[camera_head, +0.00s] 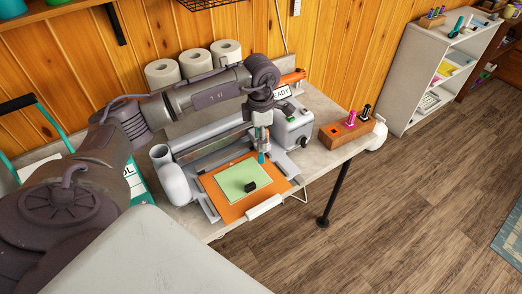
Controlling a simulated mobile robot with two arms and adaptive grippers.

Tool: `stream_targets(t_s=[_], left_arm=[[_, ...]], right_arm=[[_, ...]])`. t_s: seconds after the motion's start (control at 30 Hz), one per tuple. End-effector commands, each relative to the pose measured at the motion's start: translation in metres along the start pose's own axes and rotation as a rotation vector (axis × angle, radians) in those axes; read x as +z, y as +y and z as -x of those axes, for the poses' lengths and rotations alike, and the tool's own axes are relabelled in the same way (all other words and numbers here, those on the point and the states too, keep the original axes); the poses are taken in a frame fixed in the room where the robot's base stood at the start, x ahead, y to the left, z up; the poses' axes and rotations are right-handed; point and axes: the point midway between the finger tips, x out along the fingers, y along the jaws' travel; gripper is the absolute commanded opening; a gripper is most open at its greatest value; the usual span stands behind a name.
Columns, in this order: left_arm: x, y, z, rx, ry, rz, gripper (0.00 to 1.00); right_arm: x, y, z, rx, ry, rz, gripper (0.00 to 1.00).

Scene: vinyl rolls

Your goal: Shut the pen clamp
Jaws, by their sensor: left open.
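A grey cutting machine (215,146) stands on the worktable, with a control box (291,127) at its right end. An orange mat (232,210) with a light green sheet (240,183) lies in front of it, and a small black block (250,186) is on the sheet. My left gripper (262,152) points down over the machine's front, near the mat's back edge. It is open. The pen clamp cannot be made out; the gripper covers that part of the machine. My right gripper is not in view.
A wooden block with a pink and a black tool (333,133) stands at the table's right corner. White rolls (195,62) stand behind the machine by the wood wall. A grey shelf (421,75) is at the right. The wood floor between is clear.

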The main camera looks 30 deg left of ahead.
Motion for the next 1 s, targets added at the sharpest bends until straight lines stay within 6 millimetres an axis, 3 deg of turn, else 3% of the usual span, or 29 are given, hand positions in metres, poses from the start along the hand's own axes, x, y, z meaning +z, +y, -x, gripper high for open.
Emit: stream_targets(t_s=[0.2,0.4,0.77,1.0], left_arm=[[0.000,-0.002,-0.042,-0.004,0.001,-0.001,0.46],[0.001,-0.001,-0.065,-0.002,-0.001,0.000,0.46],[0.001,-0.001,-0.072,-0.001,-0.002,-0.001,0.46],[0.001,-0.001,-0.072,-0.001,-0.002,-0.001,0.09]], right_arm=[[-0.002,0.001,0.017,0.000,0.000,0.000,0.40],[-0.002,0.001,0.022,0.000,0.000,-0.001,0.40],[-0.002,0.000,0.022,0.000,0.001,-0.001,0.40],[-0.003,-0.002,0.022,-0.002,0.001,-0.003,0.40]])
